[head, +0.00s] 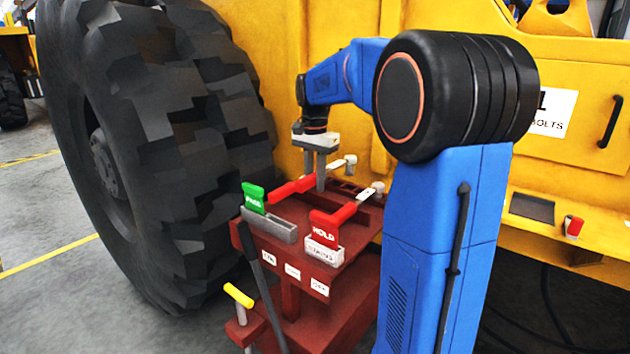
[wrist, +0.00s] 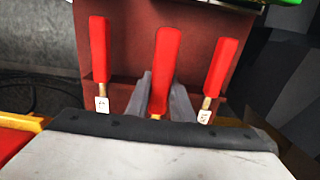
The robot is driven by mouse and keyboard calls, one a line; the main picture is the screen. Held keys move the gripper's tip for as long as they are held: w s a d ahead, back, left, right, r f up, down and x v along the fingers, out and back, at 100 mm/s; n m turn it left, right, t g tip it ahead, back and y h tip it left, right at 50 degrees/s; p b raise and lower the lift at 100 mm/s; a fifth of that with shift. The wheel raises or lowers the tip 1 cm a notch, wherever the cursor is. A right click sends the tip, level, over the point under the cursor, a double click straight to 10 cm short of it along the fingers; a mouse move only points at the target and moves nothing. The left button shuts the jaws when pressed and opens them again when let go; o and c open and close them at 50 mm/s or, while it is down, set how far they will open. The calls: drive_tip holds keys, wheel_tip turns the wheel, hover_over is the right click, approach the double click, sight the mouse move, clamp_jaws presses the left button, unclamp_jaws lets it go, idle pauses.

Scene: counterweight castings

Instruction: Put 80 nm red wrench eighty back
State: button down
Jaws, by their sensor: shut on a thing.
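My gripper (head: 320,170) points down over the dark red cart (head: 348,262). It is shut on a red-handled wrench (head: 288,192), the middle of three red handles in the wrist view (wrist: 167,52). This handle looks larger and nearer than its neighbours; whether it touches the cart I cannot tell. In the wrist view a left red wrench (wrist: 99,50) and a right red wrench (wrist: 222,66) lie on either side, apart from the fingers, each with a small white tag too small to read. The held wrench's tag is hidden.
A red HOLD sign (head: 322,228) stands in a grey STATUS holder (head: 324,252) at the cart's front. A green sign (head: 253,198) stands by a grey slot (head: 272,225) on the left. A large tyre (head: 165,130) is close on the left; a yellow machine body (head: 300,35) is behind.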

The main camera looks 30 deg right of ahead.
drive_tip(key=shift+f, duration=3.45)
idle(0.8)
drive_tip(key=c, duration=1.5)
unclamp_jaws()
drive_tip(key=shift+o, duration=0.2)
drive_tip(key=shift+a, duration=0.1)
drive_tip(key=shift+r, duration=0.1)
wheel_tip(320, 180, up, 24)
drive_tip(key=shift+s, duration=0.15)
